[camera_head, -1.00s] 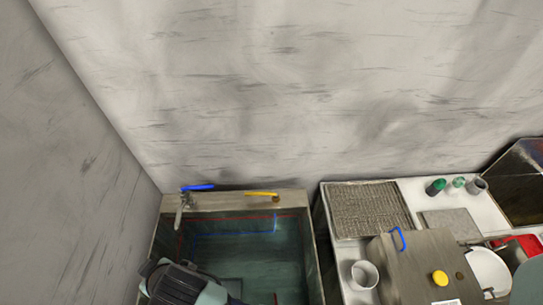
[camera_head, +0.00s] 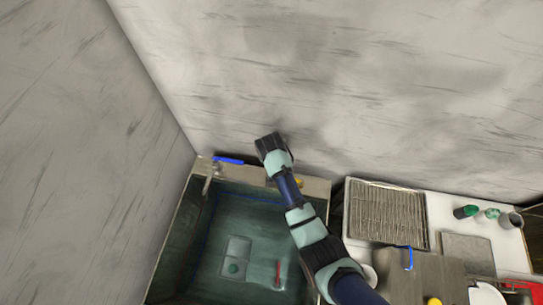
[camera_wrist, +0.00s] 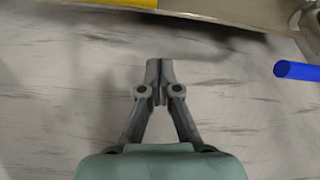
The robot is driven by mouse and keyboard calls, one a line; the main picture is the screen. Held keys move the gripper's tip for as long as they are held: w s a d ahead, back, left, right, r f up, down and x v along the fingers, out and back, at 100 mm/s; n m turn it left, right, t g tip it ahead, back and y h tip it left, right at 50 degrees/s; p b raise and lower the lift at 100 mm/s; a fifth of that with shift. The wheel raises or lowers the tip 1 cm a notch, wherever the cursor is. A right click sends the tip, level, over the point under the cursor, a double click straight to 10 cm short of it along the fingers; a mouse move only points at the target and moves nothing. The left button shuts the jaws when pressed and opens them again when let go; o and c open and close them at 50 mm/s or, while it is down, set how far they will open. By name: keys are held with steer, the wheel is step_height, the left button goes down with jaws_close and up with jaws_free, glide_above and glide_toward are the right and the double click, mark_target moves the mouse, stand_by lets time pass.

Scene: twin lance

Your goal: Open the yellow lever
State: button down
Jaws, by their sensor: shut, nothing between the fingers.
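The yellow lever (camera_head: 299,183) sits at the back rim of the sink. In the head view my arm hides most of it and only a small yellow part shows. In the wrist view the yellow lever (camera_wrist: 130,3) shows at the top edge, cut off by the frame. My gripper (camera_wrist: 159,62) is shut and empty, and a gap shows between its fingertips and the lever. In the head view my gripper (camera_head: 266,142) is near the wall behind the sink. Its contact with the wall cannot be told.
A blue lever (camera_head: 228,160) with a tap (camera_head: 208,185) is on the back left rim of the sink (camera_head: 245,173). It also shows in the wrist view (camera_wrist: 297,70). A counter at the right holds a ribbed rack (camera_head: 387,215), a grey board (camera_head: 467,252) and small bottles (camera_head: 465,211).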

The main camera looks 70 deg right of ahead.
steer(key=shift+s+a+f+p, duration=0.3)
steer(key=shift+a+f, duration=0.4)
steer(key=shift+f, duration=0.15)
steer(key=shift+s+a+f+p, duration=0.15)
steer(key=shift+s+a+f, duration=0.15)
steer(key=shift+a+f, duration=0.45)
